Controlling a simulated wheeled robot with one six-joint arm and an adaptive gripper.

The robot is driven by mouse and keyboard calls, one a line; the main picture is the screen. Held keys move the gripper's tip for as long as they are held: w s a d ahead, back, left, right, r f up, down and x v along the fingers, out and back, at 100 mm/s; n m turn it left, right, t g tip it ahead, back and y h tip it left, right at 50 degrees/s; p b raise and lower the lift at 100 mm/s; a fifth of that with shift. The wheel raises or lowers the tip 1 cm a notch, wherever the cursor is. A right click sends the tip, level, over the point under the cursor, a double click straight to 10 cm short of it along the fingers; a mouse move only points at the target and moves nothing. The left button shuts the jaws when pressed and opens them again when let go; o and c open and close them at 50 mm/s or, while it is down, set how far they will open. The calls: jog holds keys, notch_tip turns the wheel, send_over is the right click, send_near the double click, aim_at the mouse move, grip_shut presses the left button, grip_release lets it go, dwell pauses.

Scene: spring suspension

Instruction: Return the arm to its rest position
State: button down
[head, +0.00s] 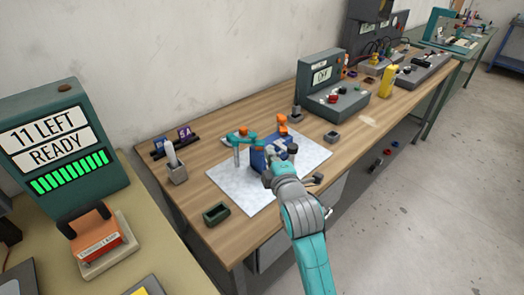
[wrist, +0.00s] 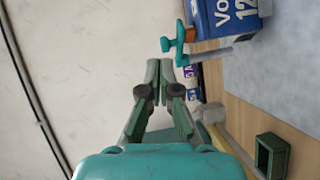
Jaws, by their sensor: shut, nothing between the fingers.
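My arm (head: 312,262) reaches from the bottom of the head view up over the wooden workbench. Its grey wrist (head: 288,190) is above the white mat, in front of a blue box. My gripper (wrist: 159,66) is shut and empty in the wrist view, its green fingers together. The blue box (wrist: 228,14) with white lettering is up and to the right of the fingertips in the wrist view. A teal fixture (wrist: 176,45) stands out from it close to the fingertips in the picture; I cannot tell the gap. In the head view my fingers are not clearly visible.
The white mat (head: 225,179) lies on the workbench (head: 229,231). A green tray (head: 216,214) and a grey cup (head: 177,174) stand left of the mat. A grey instrument (head: 331,97) stands behind right. A green display (head: 60,145) is at far left.

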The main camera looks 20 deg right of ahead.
jog(key=s+a+f+m, duration=0.1)
jog(key=s+f+m, duration=0.1)
jog(key=s+f, duration=0.45)
jog(key=s+a+f+m+y, duration=0.1)
jog(key=s+a+f+m, duration=0.15)
jog(key=s, duration=0.65)
jog(key=s+a+f+m, duration=0.1)
jog(key=s+f+m, duration=0.1)
jog(key=s+f, duration=0.5)
jog(key=s+a+m+y, duration=0.1)
jog(key=s+m, duration=0.3)
jog(key=s, duration=0.8)
jog(key=s+a+r+m+g, duration=0.1)
jog(key=s+m, duration=0.3)
jog(key=s, duration=0.9)
jog(key=shift+a+r+g+y, duration=0.3)
jog(key=shift+a+y, duration=0.1)
jog(key=shift+a, duration=0.15)
